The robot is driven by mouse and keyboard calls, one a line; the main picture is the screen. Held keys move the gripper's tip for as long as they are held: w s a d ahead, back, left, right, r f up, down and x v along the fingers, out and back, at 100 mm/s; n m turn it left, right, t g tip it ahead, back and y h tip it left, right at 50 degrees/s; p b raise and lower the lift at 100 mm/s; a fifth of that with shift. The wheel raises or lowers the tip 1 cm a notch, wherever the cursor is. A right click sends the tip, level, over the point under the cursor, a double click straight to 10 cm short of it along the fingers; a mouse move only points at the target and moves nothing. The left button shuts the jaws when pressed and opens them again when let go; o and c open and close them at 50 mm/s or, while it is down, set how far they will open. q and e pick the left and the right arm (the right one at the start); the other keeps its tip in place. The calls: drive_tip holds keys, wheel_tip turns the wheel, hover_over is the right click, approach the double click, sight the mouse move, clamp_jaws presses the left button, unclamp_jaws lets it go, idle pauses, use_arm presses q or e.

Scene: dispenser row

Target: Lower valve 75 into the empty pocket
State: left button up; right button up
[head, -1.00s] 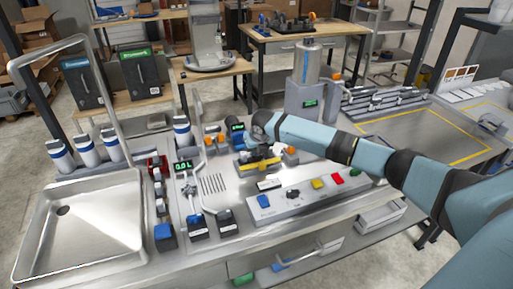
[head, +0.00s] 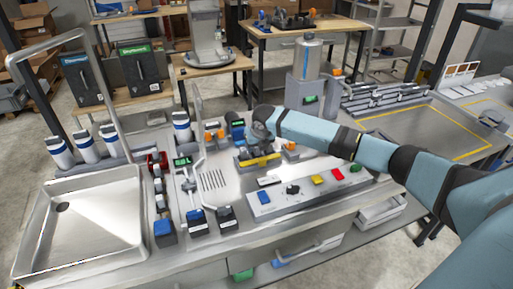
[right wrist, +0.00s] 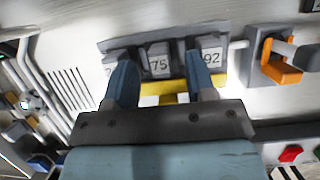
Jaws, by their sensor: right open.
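A grey block labelled 75 (right wrist: 160,62), the valve, stands in the middle of a dark rack (right wrist: 185,43) in the right wrist view. It is upright between two similar blocks; the right one is labelled 92 (right wrist: 211,58), the left one's label is partly hidden. My right gripper (right wrist: 161,85) is open, one blue finger to each side of the 75 block, apart from it in the picture. I cannot tell how deep block 75 sits. In the head view my right gripper (head: 262,138) is over the rack, behind its yellow bar (head: 262,161). My left gripper is out of view.
An orange-and-grey fixture (right wrist: 279,62) stands right of the rack. A button panel (head: 305,190) lies in front of it. A drain grating (head: 213,180), white-and-blue bottles (head: 84,146) and a sink (head: 90,225) are to the left.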

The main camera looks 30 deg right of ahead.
drive_tip(key=v, duration=1.2)
drive_tip(key=shift+s+f, duration=0.1)
drive_tip(key=shift+f, duration=0.05)
